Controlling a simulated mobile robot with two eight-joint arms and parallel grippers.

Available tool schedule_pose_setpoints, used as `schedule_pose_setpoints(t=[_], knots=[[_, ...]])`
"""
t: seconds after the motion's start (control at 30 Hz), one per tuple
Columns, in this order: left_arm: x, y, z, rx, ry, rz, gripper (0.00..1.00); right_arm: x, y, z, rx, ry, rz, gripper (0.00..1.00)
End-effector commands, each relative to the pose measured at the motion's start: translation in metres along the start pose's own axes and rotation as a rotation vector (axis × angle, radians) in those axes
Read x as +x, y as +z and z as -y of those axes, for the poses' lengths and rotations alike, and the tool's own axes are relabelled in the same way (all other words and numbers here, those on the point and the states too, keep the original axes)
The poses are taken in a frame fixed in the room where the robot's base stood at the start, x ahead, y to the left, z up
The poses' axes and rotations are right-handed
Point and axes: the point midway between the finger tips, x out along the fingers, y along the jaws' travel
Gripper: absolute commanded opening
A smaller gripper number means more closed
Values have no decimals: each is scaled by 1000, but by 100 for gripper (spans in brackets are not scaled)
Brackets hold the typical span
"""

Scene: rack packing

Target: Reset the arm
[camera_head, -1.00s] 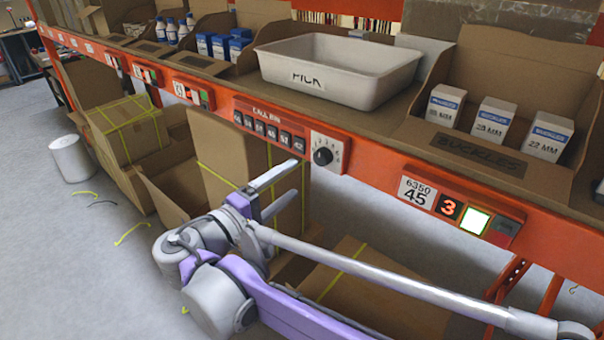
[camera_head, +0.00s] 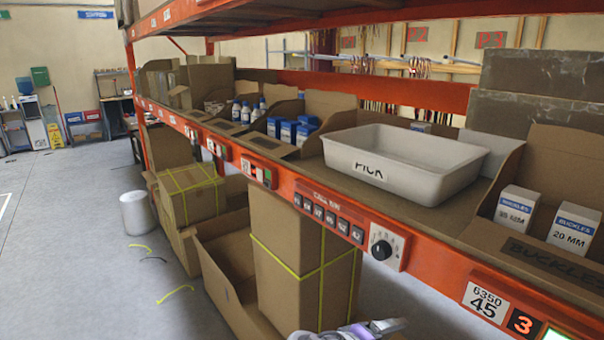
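An orange rack shelf (camera_head: 425,268) runs across, with a white PICK tote (camera_head: 400,185), buckle boxes (camera_head: 515,208) and blue-white boxes (camera_head: 290,132). Below stand cardboard boxes with yellow straps (camera_head: 290,275). A white bin (camera_head: 138,212) stands on open floor at left.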

Motion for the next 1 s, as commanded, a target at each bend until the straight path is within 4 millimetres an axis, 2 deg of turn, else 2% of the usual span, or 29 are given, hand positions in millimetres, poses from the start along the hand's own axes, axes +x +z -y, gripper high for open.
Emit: schedule_pose_setpoints(t=[0.03, 0.1, 0.2, 0.3, 0.4, 0.5, 0.6, 1.0], knots=[[0, 0, 0, 0, 0, 0, 50, 17, 30, 20, 41, -110, 15, 78], [0, 0, 0, 0, 0, 0, 50, 30, 61, 54, 113, -269, 15, 78], [0, 0, 0, 0, 0, 0, 50, 35, 96, 100, 256, -478, 1, 78], [0, 0, 0, 0, 0, 0, 50, 31, 117, 139, 421, -647, -24, 78], [0, 0, 0, 0, 0, 0, 50, 24, 128, 164, 576, -765, -53, 78], [0, 0, 0, 0, 0, 0, 50, 18, 131, 178, 691, -836, -77, 78], [0, 0, 0, 0, 0, 0, 50, 15, 132, 184, 754, -871, -92, 78], [0, 0, 0, 0, 0, 0, 50, 14, 131, 186, 771, -882, -97, 78]])
